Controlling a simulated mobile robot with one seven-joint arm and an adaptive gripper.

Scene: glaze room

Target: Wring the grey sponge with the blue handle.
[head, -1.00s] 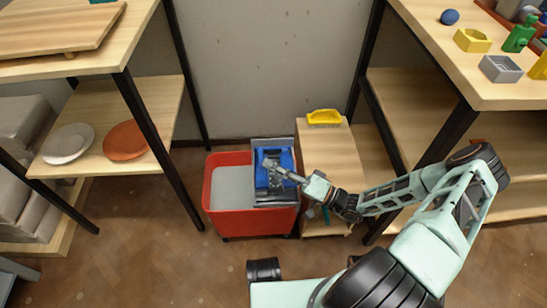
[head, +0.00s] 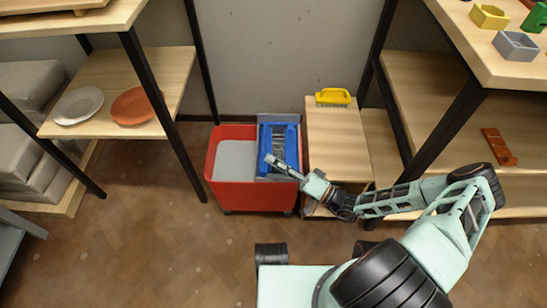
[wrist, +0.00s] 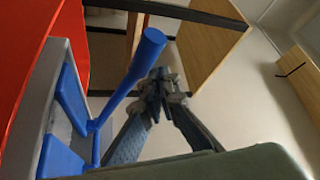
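The wringer (head: 293,126) is a grey frame with blue parts at the right end of the red bucket (head: 250,196). Dark grey slats or ribs show between its blue sides; I cannot tell whether the grey sponge is among them. In the wrist view, a blue handle (wrist: 137,65) with a rounded end slants up from the wringer's blue part. My gripper (wrist: 160,77) is beside this handle, its fingertips drawn together with nothing visible between them. In the head view my gripper (head: 271,160) reaches over the wringer's front from the right and hides part of it.
A small wooden stand (head: 337,145) with a yellow-handled tool (head: 333,97) is close right of the bucket. Shelves stand left and right, with plates (head: 78,105) on the left. The floor in front of the bucket is clear.

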